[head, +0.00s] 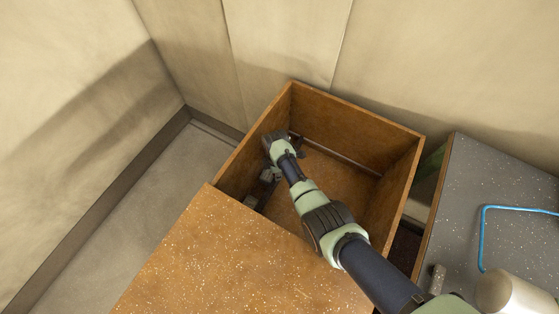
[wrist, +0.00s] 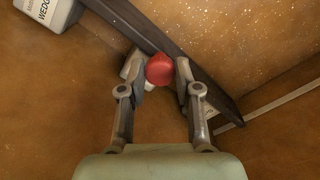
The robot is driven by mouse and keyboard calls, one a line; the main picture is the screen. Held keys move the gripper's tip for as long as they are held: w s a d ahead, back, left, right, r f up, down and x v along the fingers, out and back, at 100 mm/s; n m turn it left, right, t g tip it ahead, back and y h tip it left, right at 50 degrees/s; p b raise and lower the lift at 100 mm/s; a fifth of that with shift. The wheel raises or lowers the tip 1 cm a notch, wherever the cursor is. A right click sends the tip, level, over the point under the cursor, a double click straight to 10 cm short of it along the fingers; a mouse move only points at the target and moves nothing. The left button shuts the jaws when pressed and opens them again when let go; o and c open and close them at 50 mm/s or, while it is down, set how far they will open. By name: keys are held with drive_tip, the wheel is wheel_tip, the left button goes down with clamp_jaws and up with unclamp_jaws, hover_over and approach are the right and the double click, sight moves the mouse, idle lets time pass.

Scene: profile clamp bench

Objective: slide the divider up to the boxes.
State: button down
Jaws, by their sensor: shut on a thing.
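In the wrist view my gripper (wrist: 159,71) is closed around a red knob (wrist: 160,67), with one finger on each side. The knob sits at a long dark bar, which looks like the divider (wrist: 215,97), running diagonally across the view. A pale box (wrist: 47,11) with dark lettering, partly cut off, is at the upper left, close to the bar's upper end. In the head view my gripper end is inside the wooden drawer (head: 398,185), at its left side. Small grey objects (head: 268,176) lie beside it; the arm hides the knob and much of the divider there.
A thin rail (head: 345,158) runs along the drawer's far wall. The drawer's right part looks empty. A speckled wooden top (head: 225,260) covers the near side. A grey speckled surface (head: 500,185) with a blue bent tube (head: 483,235) stands at the right.

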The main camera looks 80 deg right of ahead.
drive_tip(key=shift+w+d, duration=0.1)
drive_tip(key=shift+w, duration=0.2)
drive_tip(key=c, duration=0.8)
unclamp_jaws()
drive_tip(key=shift+s, duration=0.1)
